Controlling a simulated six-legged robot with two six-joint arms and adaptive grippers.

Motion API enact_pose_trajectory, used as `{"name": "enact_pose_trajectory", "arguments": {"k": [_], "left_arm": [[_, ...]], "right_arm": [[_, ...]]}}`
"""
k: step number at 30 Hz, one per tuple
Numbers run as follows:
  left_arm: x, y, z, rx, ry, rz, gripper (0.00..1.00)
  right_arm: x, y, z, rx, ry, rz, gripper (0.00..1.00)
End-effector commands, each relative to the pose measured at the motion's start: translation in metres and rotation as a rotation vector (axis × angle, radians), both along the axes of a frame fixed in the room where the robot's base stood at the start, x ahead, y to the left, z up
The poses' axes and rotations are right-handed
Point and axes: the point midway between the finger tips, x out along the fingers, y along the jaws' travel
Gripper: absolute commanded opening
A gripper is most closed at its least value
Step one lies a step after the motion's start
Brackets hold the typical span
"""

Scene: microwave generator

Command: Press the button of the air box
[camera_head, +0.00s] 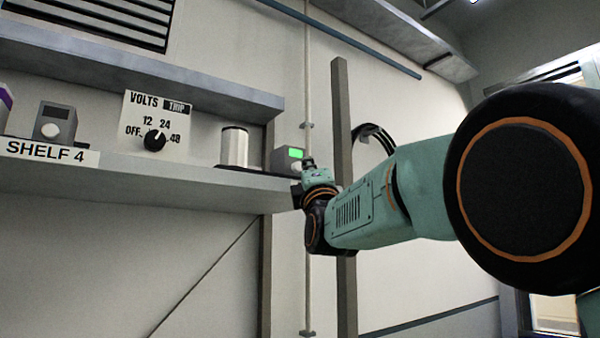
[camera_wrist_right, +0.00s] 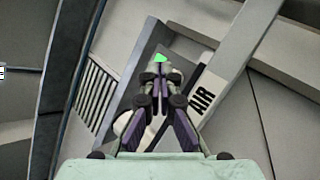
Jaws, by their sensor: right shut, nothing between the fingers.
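The air box (camera_head: 282,160) is a small grey box with a lit green screen, at the right end of the shelf in the head view. In the right wrist view its green screen (camera_wrist_right: 160,58) shows just beyond my fingertips, and a white AIR label (camera_wrist_right: 206,92) lies to the right. My right gripper (camera_head: 308,162) is at the box's front, its fingers shut and empty. It also shows in the right wrist view (camera_wrist_right: 160,82), pointing at the box. The gripper hides part of the box front; I cannot tell whether it touches the button. My left gripper is not in view.
A metal cylinder (camera_head: 234,147) stands on the shelf (camera_head: 150,182) left of the air box. Farther left are a VOLTS dial panel (camera_head: 155,122) and a grey box with a knob (camera_head: 55,123). A vertical post (camera_head: 342,120) rises close behind my right arm.

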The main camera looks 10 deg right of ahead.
Motion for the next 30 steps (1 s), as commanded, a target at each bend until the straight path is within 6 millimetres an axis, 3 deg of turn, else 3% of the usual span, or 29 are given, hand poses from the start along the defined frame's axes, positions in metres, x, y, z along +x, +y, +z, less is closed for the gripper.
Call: {"name": "enact_pose_trajectory", "arguments": {"k": [8, 21, 30], "left_arm": [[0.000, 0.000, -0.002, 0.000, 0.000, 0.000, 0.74], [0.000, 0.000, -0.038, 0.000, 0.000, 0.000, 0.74], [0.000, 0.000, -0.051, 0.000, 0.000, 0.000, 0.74]], "right_arm": [[-0.003, -0.001, 0.001, 0.000, -0.002, 0.000, 0.00], [-0.038, -0.014, -0.001, 0.001, -0.003, 0.000, 0.00], [-0.056, -0.020, 0.000, 0.000, -0.002, 0.000, 0.00]]}}
